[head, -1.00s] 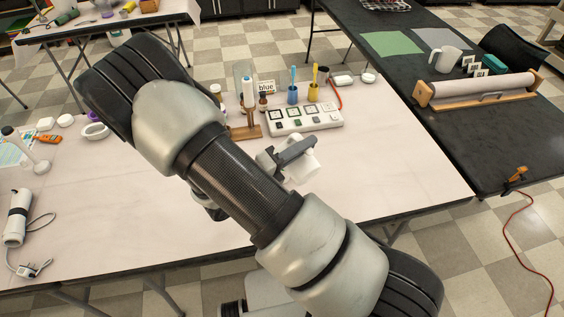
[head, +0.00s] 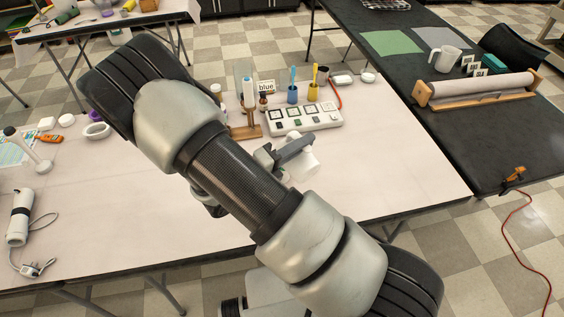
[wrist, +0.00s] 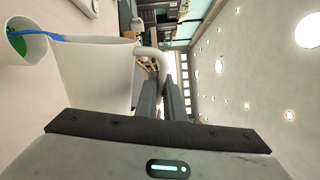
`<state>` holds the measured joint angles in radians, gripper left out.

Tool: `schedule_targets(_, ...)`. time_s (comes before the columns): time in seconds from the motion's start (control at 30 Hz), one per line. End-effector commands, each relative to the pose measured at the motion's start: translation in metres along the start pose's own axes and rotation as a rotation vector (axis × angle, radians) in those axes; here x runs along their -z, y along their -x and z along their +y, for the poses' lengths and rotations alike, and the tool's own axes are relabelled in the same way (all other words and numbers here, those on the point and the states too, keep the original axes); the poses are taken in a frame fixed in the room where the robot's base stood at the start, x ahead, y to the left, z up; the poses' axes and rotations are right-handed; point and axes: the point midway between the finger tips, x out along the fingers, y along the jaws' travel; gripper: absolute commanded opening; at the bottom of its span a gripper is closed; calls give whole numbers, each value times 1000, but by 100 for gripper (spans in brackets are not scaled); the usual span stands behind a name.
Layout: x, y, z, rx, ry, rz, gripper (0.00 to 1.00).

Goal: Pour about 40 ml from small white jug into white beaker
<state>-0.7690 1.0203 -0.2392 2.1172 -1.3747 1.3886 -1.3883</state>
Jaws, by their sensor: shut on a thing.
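My gripper (wrist: 162,92) is shut on the handle of the small white jug (wrist: 95,72). The jug is steeply tipped, off the table, and in the head view (head: 304,163) it shows just beyond my arm. The wrist view is rolled, with the table at left and the ceiling at right. The white beaker (wrist: 33,50) is beside and below the jug's lip, with green inside it. A blue streak (wrist: 48,36), which looks like flowing liquid, runs from the jug's lip into the beaker. The liquid level is not readable. In the head view my arm and the jug hide most of the beaker.
A white panel with square pads (head: 305,119) lies behind the jug. A wooden stand (head: 247,130), a blue cup (head: 292,95) and a yellow cup (head: 313,93) stand nearby. The pale tabletop (head: 400,160) is clear to the right.

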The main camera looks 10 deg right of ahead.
Motion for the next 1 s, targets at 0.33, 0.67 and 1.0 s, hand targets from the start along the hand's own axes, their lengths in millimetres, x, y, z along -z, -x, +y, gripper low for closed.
schedule_targets(0.33, 37, 0, 19, 2, -267, 1, 0)
schedule_targets(0.67, 37, 0, 19, 2, -264, 1, 0)
schedule_targets(1.0, 37, 0, 19, 2, -263, 1, 0)
